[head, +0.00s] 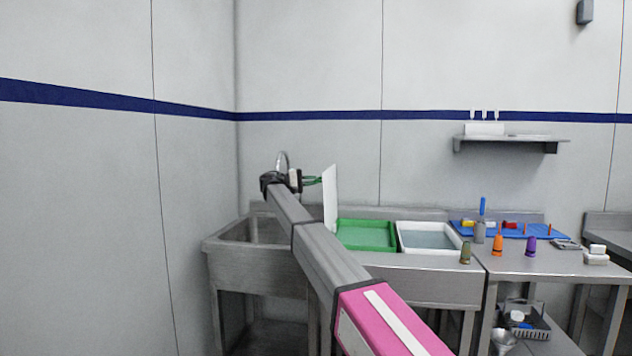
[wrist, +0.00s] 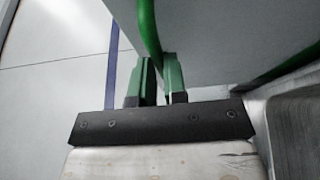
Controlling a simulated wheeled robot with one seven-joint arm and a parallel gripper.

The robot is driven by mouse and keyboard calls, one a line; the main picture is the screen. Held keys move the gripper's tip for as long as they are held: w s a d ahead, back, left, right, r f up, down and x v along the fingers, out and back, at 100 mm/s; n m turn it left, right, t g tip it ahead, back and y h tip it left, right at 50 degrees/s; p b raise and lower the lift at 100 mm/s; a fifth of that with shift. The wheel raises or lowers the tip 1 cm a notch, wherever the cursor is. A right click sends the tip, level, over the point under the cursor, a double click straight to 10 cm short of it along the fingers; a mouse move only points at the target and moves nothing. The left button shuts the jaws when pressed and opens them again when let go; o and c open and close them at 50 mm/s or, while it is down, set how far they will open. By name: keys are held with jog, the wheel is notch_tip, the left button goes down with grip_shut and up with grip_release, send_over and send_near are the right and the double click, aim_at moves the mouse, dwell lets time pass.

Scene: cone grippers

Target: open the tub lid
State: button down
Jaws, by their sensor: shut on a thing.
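The tub lid (head: 330,200) is a pale flat panel. It stands nearly upright at the left edge of a green tub (head: 366,236), whose inside shows open in the head view. In the wrist view the lid (wrist: 235,40) fills the upper right as a grey surface, with a green bar handle (wrist: 147,25) along it. My gripper (wrist: 158,65) has its green fingers closed around this handle. In the head view my gripper (head: 313,181) is small, on the left side of the lid, and partly hidden by my arm.
A steel sink (head: 232,243) lies left below my gripper, with a tap (head: 282,160) behind. A white tub (head: 402,240) of water stands right of the green one. Further right, a table (head: 520,264) holds several small coloured items and a blue mat (head: 520,231).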

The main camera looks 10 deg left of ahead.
jog(key=shift+a+f, duration=0.2)
jog(key=shift+a, duration=0.3)
jog(key=c, duration=1.2)
grip_release()
jog(key=shift+o, duration=0.2)
jog(key=shift+a, duration=0.15)
jog(key=v, duration=1)
jog(key=shift+a+f, duration=0.2)
jog(key=shift+a, duration=0.05)
jog(key=shift+s, duration=0.25)
